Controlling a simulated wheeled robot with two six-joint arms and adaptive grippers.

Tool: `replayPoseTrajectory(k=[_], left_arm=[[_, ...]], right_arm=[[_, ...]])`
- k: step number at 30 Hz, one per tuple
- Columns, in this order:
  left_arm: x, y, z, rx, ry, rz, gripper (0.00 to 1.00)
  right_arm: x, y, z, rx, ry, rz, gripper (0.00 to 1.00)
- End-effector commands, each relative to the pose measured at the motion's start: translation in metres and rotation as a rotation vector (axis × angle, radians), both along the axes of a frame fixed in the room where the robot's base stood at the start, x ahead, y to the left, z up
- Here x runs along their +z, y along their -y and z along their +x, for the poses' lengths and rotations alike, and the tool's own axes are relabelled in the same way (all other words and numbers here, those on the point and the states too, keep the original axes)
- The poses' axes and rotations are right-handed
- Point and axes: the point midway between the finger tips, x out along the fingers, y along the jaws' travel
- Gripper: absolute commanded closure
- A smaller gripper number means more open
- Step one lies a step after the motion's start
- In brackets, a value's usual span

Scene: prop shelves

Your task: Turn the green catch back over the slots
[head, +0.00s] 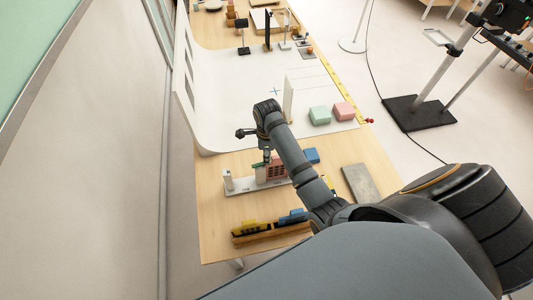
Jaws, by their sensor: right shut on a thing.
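The green catch (257,166) shows as a small green patch at the top of a low fixture on the wooden table. The fixture has a pale base (243,187), a light upright post (227,181) at its left end and a reddish block with dark slots (277,171) at its right. My right gripper (266,161) points down over the fixture, shut on the green catch. My arm and gripper hide part of the catch and block, so the catch's exact angle over the slots is unclear. My left gripper is out of view.
A wooden rack (270,233) with yellow and blue pieces stands at the near edge. A blue block (312,155) and a grey slab (358,184) lie to the right. Green (319,115) and pink (344,111) blocks sit on the white backdrop sheet (235,90).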

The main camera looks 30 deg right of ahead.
Motion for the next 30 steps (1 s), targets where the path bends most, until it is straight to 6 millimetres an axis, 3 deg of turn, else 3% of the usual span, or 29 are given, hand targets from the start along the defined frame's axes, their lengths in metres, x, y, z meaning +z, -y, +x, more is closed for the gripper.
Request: replayPoseTrajectory(k=[7, 8, 12, 22, 30], left_arm=[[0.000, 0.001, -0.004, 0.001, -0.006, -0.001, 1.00], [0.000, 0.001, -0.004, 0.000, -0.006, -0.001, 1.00], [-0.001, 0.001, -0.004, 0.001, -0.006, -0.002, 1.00], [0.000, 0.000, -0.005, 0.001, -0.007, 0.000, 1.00], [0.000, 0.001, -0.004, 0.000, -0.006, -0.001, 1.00]], right_arm=[[0.000, 0.000, 0.000, -0.002, 0.001, 0.001, 1.00], [0.000, 0.000, 0.000, -0.002, 0.001, 0.001, 0.71], [0.000, 0.000, 0.000, -0.001, 0.001, 0.001, 0.52], [0.004, 0.000, 0.001, 0.000, 0.002, 0.001, 0.51], [0.052, 0.000, 0.001, -0.001, 0.005, 0.000, 0.51]])
